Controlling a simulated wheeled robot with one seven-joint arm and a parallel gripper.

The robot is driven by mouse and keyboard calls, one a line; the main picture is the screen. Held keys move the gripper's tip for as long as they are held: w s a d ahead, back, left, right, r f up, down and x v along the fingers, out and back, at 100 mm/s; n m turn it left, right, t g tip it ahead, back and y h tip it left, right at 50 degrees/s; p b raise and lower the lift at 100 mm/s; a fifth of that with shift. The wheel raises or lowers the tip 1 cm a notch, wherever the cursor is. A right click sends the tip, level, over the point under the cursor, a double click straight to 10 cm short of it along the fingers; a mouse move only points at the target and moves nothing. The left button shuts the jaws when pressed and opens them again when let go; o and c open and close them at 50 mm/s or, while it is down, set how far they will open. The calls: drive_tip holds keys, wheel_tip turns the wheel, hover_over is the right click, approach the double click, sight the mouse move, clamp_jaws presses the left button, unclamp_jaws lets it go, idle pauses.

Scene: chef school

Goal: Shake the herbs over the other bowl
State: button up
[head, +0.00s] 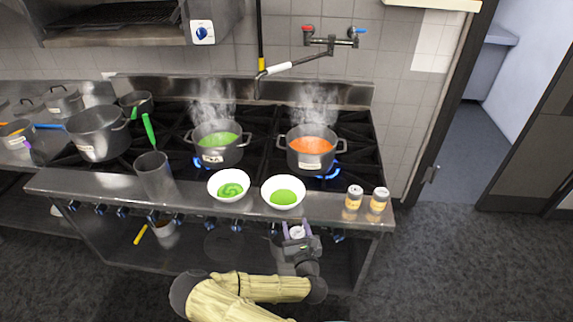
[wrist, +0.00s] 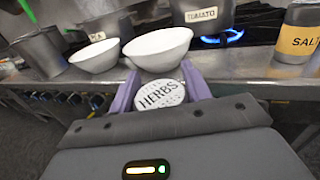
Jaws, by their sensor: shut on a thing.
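My gripper (head: 297,229) has purple fingers shut on the herbs shaker (wrist: 160,95). The shaker's pale round face, marked HERBS, points toward the wrist camera. The gripper is in front of the counter edge, just below the right bowl (head: 284,204) in the head view. That white bowl holds green soup. The left bowl (head: 229,198) is also white and holds green soup with a swirl on top. In the wrist view the right bowl (wrist: 158,48) is just beyond the fingertips, and the left bowl (wrist: 95,56) is farther left. Their contents are hidden there.
A steaming pea pot (head: 220,154) and tomato pot (head: 309,158) stand on the stove behind the bowls. Two shakers (head: 354,198) stand at the counter's right end; one reads SALT in the wrist view (wrist: 297,38). A tall metal container (head: 154,178) stands left.

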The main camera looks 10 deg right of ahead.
drive_tip(key=w+d+r+m+g+h, duration=0.1)
drive_tip(key=w+r+m+g+h, duration=0.2)
drive_tip(key=r+m+g+h, duration=0.3)
wheel_tip(320, 180, up, 4)
drive_tip(key=m+h, duration=0.4)
drive_tip(key=h, duration=0.4)
drive_tip(key=shift+r+g, duration=0.15)
drive_tip(key=shift+g, duration=0.15)
drive_tip(key=shift+r, duration=0.1)
